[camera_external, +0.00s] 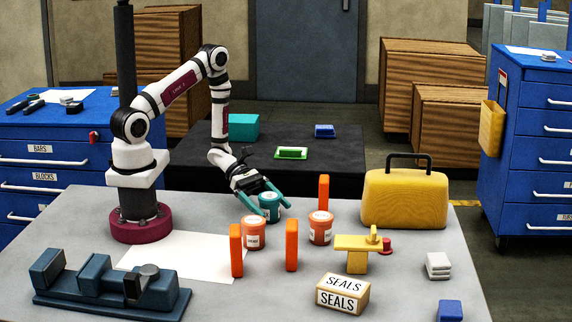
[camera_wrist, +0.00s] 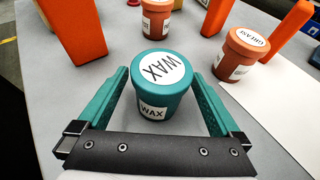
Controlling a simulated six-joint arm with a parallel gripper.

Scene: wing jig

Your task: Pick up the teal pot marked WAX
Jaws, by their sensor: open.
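The teal pot marked WAX (camera_wrist: 162,85) stands upright on the table in the wrist view, its white lid label and side label showing. In the external view the teal pot (camera_external: 270,207) stands behind two orange-brown pots. My gripper (camera_external: 268,200) is low over the table at the pot. In the wrist view my gripper's (camera_wrist: 162,92) teal fingers are open, one on each side of the pot. A gap shows between the pot and the left finger; the right finger is close to it, and I cannot tell whether it touches.
Two orange-brown pots stand close by, one left (camera_external: 253,232) and one right (camera_external: 320,228); the wrist view shows one labelled GREASE (camera_wrist: 241,54). Upright orange blocks (camera_external: 291,245) stand around them. A yellow case (camera_external: 403,200) and a yellow clamp-like part (camera_external: 357,253) are to the right. White paper (camera_external: 175,255) lies left.

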